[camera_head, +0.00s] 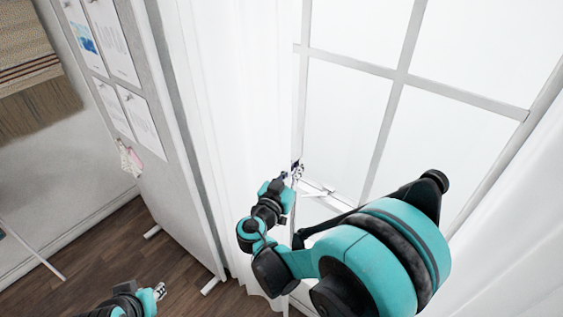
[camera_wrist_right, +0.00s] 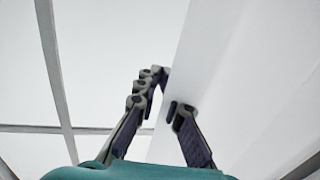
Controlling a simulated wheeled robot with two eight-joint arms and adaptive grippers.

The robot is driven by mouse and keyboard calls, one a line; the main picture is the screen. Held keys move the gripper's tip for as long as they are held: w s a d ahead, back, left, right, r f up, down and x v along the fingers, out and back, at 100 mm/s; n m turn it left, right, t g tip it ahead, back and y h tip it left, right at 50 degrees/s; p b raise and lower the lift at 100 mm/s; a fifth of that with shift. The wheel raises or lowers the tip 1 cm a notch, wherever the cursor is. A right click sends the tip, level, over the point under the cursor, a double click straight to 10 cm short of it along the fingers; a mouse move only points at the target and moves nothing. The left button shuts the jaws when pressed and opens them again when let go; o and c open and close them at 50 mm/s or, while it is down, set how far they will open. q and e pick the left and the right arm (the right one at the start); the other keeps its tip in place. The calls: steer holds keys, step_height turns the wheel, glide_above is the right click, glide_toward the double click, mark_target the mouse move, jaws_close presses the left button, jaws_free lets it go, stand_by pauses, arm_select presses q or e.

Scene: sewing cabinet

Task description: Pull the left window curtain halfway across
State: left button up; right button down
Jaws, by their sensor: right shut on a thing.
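The left window curtain (camera_head: 235,120) is white and hangs in folds along the left side of the window (camera_head: 380,100). In the head view my right gripper (camera_head: 297,170) is at the curtain's window-side edge, low down. In the right wrist view the curtain (camera_wrist_right: 235,90) fills the right side, and its edge passes between the fingers of my right gripper (camera_wrist_right: 168,105), which is shut on it. The fingertips partly hide that edge. My left gripper (camera_head: 159,291) is low at the bottom left, away from the curtain, and too small to judge its jaws.
A pale board (camera_head: 165,160) with pinned papers stands left of the curtain on thin feet. Another white curtain (camera_head: 520,230) hangs at the right. The window sill (camera_head: 318,198) lies beside my right arm. Dark wooden floor (camera_head: 120,245) is open at the lower left.

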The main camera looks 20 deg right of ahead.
steer(key=s+d, duration=0.2)
steer(key=s, duration=0.1)
steer(key=s+d, duration=0.1)
steer(key=s, duration=0.1)
steer(key=shift+d, duration=0.15)
steer(key=c, duration=1.7)
jaws_free()
steer(key=v, duration=1.2)
steer(key=shift+r, duration=0.1)
